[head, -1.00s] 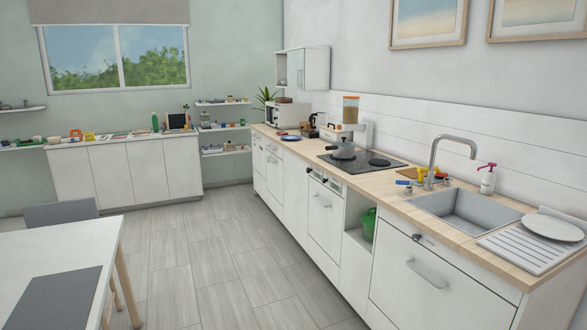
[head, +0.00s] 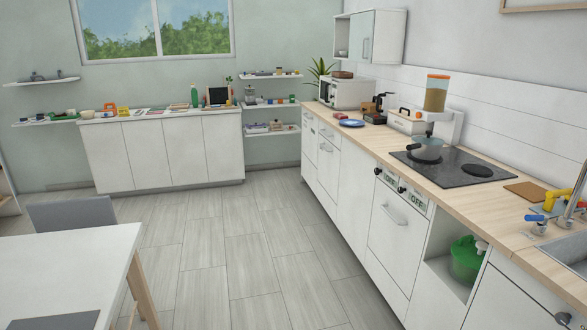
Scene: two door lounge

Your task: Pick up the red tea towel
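I cannot make out a red tea towel in the head view. Many small items lie on the far white cabinet (head: 165,150) under the window, too small to tell apart; a few flat ones lie along its top. A small dark red item (head: 375,118) sits on the wooden counter (head: 350,133) near the microwave; I cannot tell that it is cloth. Neither of my grippers is in view.
A white table (head: 75,260) and grey chair (head: 75,213) stand at the left. A pot (head: 427,149) is on the black hob (head: 468,174). Shelves (head: 272,132) hang beside the far cabinet. The grey plank floor (head: 225,240) between table and counter is clear.

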